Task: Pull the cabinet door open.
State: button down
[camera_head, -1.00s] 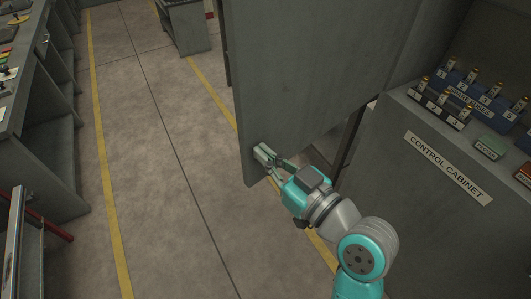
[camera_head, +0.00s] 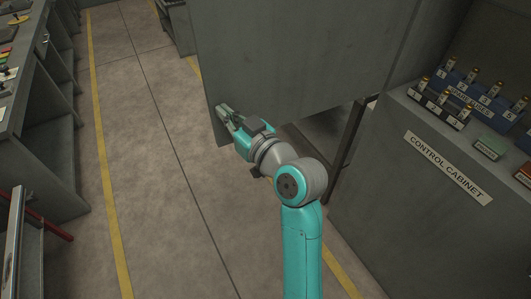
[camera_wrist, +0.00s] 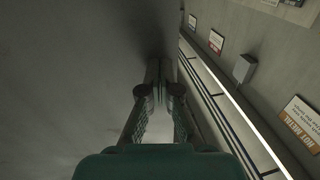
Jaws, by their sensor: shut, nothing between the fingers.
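The cabinet door (camera_head: 290,55) is a large flat grey panel that stands swung out from the cabinet, in the upper middle of the head view. It fills the left of the wrist view (camera_wrist: 65,75). My gripper (camera_head: 222,110) is at the door's lower left corner, by its free edge. In the wrist view its fingertips (camera_wrist: 160,80) are together beside the door face, with nothing seen between them. I cannot tell whether they touch the door. No handle shows.
The control cabinet (camera_head: 400,170) stands at right, with several fuses and small boxes on top. A grey workbench (camera_head: 50,150) lines the left. The floor (camera_head: 150,150) between is clear. The wrist view shows a wall with signs (camera_wrist: 300,120) at right.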

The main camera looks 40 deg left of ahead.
jog(key=w+a, duration=0.1)
jog(key=a, duration=0.1)
jog(key=w+a+m+t, duration=0.1)
jog(key=a, duration=0.2)
jog(key=w+a+t, duration=0.1)
jog(key=a, duration=0.1)
jog(key=shift+w+a+h, duration=0.15)
jog(key=shift+a+h, duration=0.1)
jog(key=shift+h, duration=0.05)
